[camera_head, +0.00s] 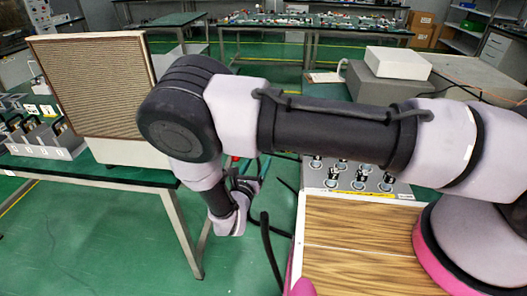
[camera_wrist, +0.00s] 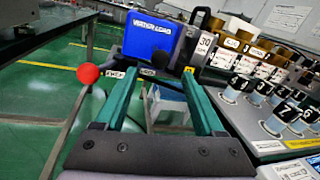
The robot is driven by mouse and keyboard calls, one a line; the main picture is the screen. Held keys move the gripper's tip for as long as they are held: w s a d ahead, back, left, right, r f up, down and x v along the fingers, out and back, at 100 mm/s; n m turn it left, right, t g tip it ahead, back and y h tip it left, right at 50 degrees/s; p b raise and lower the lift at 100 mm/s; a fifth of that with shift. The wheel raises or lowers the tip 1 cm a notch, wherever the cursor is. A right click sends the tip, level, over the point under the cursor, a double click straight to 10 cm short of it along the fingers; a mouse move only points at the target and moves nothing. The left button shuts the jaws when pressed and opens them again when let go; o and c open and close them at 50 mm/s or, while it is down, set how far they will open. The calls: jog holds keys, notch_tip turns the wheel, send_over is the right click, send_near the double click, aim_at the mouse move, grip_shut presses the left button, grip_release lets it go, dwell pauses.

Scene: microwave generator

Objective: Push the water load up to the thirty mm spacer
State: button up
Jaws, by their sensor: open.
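The water load is a blue block (camera_wrist: 151,43) with white lettering, upright just beyond my gripper in the wrist view. My gripper (camera_wrist: 158,76) has two green fingers spread apart with nothing held between them. The fingertips point towards the lower part of the blue block; whether they touch it I cannot tell. A plate marked 30 (camera_wrist: 205,44), apparently the thirty mm spacer, stands close to the right of the block. Any gap between them is unclear behind a dark upright part. In the head view my gripper hangs low beyond my arm, and the water load is hidden.
A red ball (camera_wrist: 88,74) sits left of my fingers. Gold labelled cylinders (camera_wrist: 238,27) stand right of the plate. A grey panel (camera_wrist: 258,146) with several numbered knobs lies at the right. A brown mesh panel (camera_head: 95,85) stands on the left table.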

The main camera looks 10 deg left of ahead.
jog(key=w+d, duration=0.1)
jog(key=w, duration=0.5)
jog(key=shift+w, duration=0.3)
grip_shut()
dwell(1.1)
